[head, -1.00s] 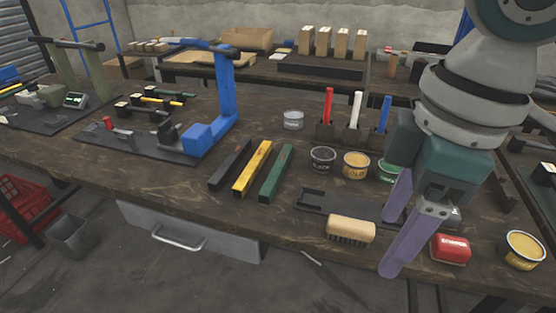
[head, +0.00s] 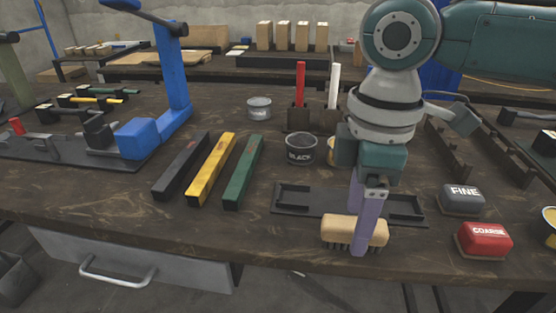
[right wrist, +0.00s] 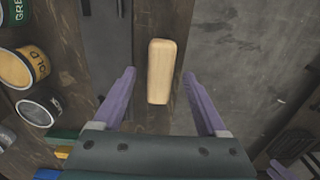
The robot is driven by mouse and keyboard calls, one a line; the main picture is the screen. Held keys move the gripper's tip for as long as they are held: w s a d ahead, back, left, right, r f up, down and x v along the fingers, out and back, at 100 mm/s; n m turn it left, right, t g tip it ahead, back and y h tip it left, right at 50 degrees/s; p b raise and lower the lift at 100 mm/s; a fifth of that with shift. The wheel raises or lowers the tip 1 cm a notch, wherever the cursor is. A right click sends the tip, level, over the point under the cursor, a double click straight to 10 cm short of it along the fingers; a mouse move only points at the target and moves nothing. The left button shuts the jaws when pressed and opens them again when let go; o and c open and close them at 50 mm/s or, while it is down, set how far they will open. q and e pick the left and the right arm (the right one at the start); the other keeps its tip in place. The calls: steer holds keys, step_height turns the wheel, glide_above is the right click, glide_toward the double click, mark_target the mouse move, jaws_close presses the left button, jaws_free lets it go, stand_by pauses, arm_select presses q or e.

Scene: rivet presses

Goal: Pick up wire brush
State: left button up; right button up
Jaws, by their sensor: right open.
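The wire brush (head: 343,230) has a pale wooden block with dark bristles beneath. It lies bristles down near the front edge of the workbench (head: 150,215). My right gripper (head: 364,238) is open and points down at the brush, one purple finger crossing in front of the block's right part. In the right wrist view the brush (right wrist: 161,72) shows between the two spread purple fingers, with gaps on both sides. I cannot tell whether the fingertips reach down to the bench.
A dark tray (head: 290,199) lies just behind the brush. A red COARSE block (head: 482,241) and a grey FINE block (head: 462,200) sit to the right. Black, yellow and green bars (head: 243,172) lie to the left. A black tin (head: 301,150) stands behind the tray.

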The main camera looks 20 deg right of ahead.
steer(key=shift+f, duration=0.95)
steer(key=shift+f, duration=0.25)
jaws_close()
stand_by(0.4)
